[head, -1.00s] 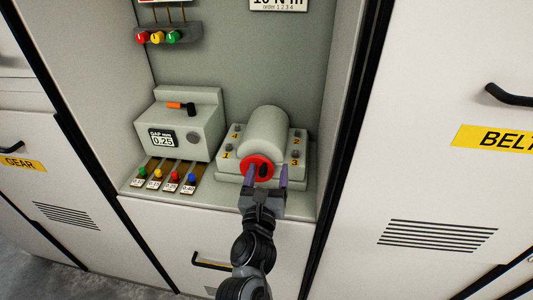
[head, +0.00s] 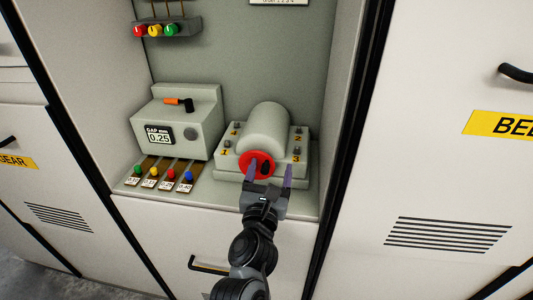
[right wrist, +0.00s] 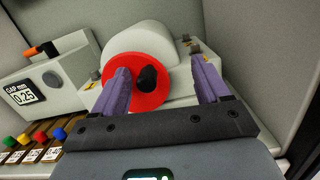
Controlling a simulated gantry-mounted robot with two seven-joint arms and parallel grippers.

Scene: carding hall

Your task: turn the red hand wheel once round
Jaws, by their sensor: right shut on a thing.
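The red hand wheel (head: 257,156) is on the front end of a pale grey, rounded drum housing (head: 268,125). It also shows in the right wrist view (right wrist: 137,61), with a black handle (right wrist: 147,78) sticking out from its face. My right gripper (head: 271,162) is at the wheel from the front. Its purple fingers are on either side of the black handle, the left one in front of the red face and the right one past the wheel's right edge. It is shut on the wheel, though the exact contact is unclear. My left gripper is not in view.
A gap gauge box (head: 180,120) reading 0.25 stands left of the drum, with several coloured knobs on tagged strips (head: 163,172) before it. Numbered bolts surround the drum base (head: 228,172). The alcove's right wall (head: 335,110) is close to the drum.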

